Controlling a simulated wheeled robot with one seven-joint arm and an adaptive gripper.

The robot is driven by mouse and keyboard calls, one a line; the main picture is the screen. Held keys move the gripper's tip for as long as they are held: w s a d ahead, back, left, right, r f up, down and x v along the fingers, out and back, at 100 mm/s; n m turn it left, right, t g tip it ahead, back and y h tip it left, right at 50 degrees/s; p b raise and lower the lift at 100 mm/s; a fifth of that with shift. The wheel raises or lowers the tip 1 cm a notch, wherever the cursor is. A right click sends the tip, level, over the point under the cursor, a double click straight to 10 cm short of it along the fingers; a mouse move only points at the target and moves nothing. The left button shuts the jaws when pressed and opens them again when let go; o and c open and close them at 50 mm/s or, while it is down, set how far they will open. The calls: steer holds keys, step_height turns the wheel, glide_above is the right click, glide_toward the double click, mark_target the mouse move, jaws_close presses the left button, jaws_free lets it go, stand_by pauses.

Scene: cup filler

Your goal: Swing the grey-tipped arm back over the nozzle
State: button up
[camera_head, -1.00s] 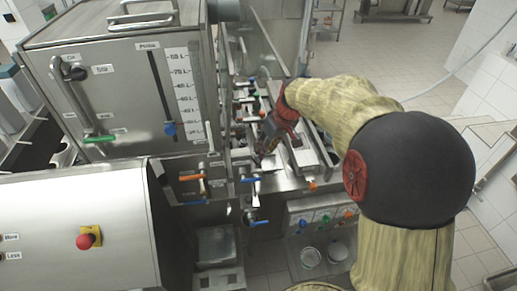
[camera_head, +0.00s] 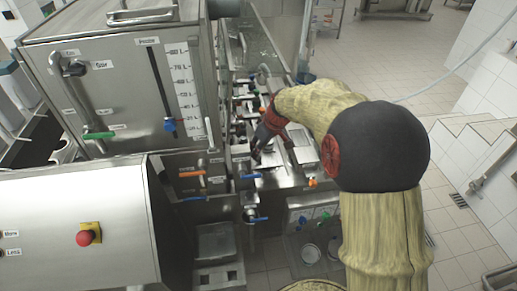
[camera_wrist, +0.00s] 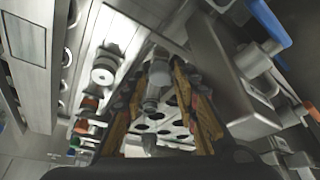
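My gripper (camera_head: 256,155) is low over the steel filler bench in the head view, reaching in from the right. In the wrist view its two brown fingers (camera_wrist: 167,68) point away from me and narrow toward their tips. A grey cylindrical piece (camera_wrist: 157,80) shows between the fingers; it may be the tip of the grey-tipped arm, but I cannot tell. Whether the fingers touch it is unclear. I cannot pick out the nozzle with certainty among the small fittings.
A large steel tank (camera_head: 105,85) with a level scale stands left of my gripper. An orange handle (camera_head: 192,174) and a blue handle (camera_head: 251,176) stick out near it. A blue lever (camera_wrist: 268,22) is at upper right in the wrist view. Open tiled floor (camera_head: 400,60) lies behind.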

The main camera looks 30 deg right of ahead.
steer(key=shift+c, duration=1.2)
jaws_close()
